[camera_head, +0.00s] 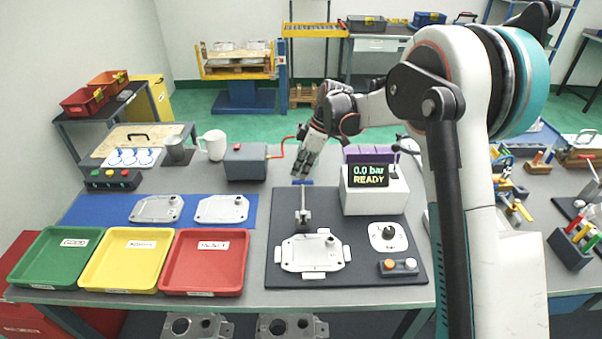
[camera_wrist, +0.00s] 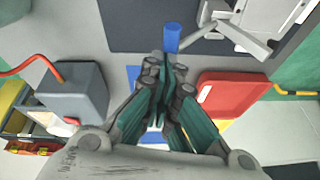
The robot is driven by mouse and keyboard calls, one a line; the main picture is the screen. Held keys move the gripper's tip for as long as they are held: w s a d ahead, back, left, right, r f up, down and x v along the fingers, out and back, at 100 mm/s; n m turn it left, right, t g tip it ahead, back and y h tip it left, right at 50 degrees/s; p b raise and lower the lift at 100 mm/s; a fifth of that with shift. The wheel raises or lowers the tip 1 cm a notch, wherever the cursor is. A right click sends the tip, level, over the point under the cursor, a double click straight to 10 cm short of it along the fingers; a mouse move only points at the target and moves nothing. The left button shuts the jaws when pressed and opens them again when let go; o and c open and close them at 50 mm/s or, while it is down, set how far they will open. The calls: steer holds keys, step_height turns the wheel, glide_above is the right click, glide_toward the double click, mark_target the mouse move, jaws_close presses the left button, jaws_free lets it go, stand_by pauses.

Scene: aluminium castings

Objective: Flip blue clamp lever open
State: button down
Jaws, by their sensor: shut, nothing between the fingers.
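The blue clamp lever (camera_head: 302,183) is the blue grip at the top of a grey toggle clamp (camera_head: 303,212) on the dark fixture plate (camera_head: 283,272). The clamp stands behind a pale aluminium casting (camera_head: 312,265) lying on the plate. In the wrist view the blue lever (camera_wrist: 173,38) shows just beyond my fingertips, with the clamp's metal arm (camera_wrist: 225,35) to its right. My gripper (camera_head: 302,176) points down right above the lever; in the wrist view its fingers (camera_wrist: 170,70) are shut and empty. I cannot tell whether the fingertips touch the lever.
A white box with a "0.0 bar READY" display (camera_head: 369,176) stands close to the right of the clamp. A grey box with a red hose (camera_head: 246,162) is to the left. Green, yellow and red trays (camera_head: 205,285) line the front left.

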steer(key=shift+w+f+b, duration=0.4)
steer(key=shift+w+f, duration=1.4)
steer(key=shift+f, duration=0.2)
